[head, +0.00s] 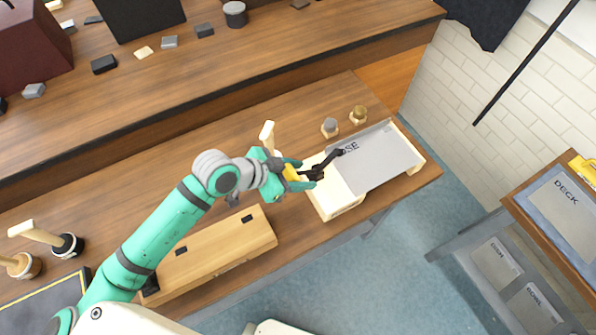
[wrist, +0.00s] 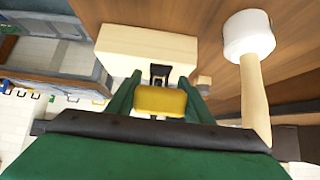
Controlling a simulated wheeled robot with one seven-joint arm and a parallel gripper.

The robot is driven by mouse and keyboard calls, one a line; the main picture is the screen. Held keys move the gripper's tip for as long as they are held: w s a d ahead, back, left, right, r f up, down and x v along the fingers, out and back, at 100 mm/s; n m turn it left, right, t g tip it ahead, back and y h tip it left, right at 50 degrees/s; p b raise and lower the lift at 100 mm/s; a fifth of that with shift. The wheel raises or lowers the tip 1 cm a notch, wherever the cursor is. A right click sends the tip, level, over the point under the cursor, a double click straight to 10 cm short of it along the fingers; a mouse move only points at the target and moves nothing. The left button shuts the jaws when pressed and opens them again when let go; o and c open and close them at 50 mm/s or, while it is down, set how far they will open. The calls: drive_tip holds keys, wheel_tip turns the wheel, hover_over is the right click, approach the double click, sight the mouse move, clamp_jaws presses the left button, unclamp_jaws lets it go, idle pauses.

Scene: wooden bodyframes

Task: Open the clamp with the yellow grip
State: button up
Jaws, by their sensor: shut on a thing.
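The clamp (head: 330,160) is a dark metal piece with a yellow grip (head: 290,173). It lies over the left part of a pale wooden block with a grey plate (head: 375,160) on top. My gripper (head: 289,170) is shut on the yellow grip. In the wrist view the yellow grip (wrist: 160,100) sits between my two green fingers, with the dark clamp arm (wrist: 159,75) beyond it. The clamp's base is hidden in the head view, and I cannot tell from these views how far its arm is raised.
Two small knobbed pieces (head: 330,127) stand behind the block. The table's right end (head: 425,180) is near the block.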

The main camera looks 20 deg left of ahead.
drive_tip(key=shift+f, duration=0.1)
idle(0.3)
drive_tip(key=o, duration=1.5)
drive_tip(key=shift+s+a, duration=0.1)
drive_tip(key=v, duration=1)
drive_tip(key=shift+s+a+r, duration=0.15)
drive_tip(key=shift+a+r, duration=0.1)
drive_tip(key=shift+c, duration=0.6)
